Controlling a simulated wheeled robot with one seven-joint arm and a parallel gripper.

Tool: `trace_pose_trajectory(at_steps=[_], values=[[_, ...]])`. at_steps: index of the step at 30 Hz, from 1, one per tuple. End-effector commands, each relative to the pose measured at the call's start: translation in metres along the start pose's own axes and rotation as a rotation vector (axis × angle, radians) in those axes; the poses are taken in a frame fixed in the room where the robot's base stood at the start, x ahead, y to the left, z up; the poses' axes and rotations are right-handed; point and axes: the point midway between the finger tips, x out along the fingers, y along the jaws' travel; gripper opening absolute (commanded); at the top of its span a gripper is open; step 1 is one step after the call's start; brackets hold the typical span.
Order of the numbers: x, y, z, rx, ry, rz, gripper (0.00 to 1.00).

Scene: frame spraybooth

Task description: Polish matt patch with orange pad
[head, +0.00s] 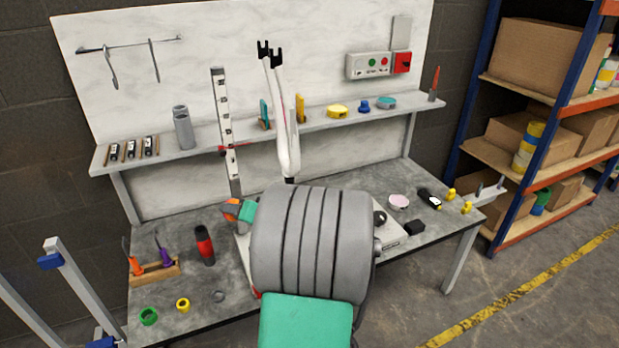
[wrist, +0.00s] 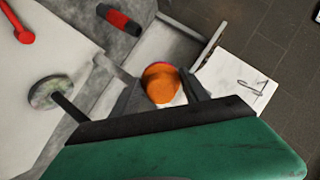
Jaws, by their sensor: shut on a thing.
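My gripper (wrist: 160,92) is shut on the orange pad (wrist: 161,83), which sits between its two dark fingers in the wrist view. The pad is rounded, with a thin purple edge at its far side. In the head view, a bit of orange (head: 229,213) shows left of my grey arm, beside a teal part; most of my gripper is hidden there. A white surface (wrist: 35,85) fills the left of the wrist view.
A tall white fork-ended part (head: 290,150) rises behind my arm. A pink disc (head: 399,201) and black block (head: 414,228) lie right. A shelf (head: 220,139) runs behind.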

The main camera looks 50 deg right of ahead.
Motion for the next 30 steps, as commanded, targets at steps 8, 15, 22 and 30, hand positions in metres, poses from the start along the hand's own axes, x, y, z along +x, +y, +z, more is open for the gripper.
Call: trace_pose_trajectory(at_steps=[8, 15, 22, 30], values=[[-0.103, 0.054, -0.128, 0.079, 0.485, -0.018, 0.20], [-0.142, 0.064, -0.159, 0.086, 0.594, -0.009, 0.20], [-0.123, 0.062, -0.172, 0.086, 0.590, -0.011, 0.20], [-0.098, 0.063, -0.188, 0.086, 0.590, -0.010, 0.20]])
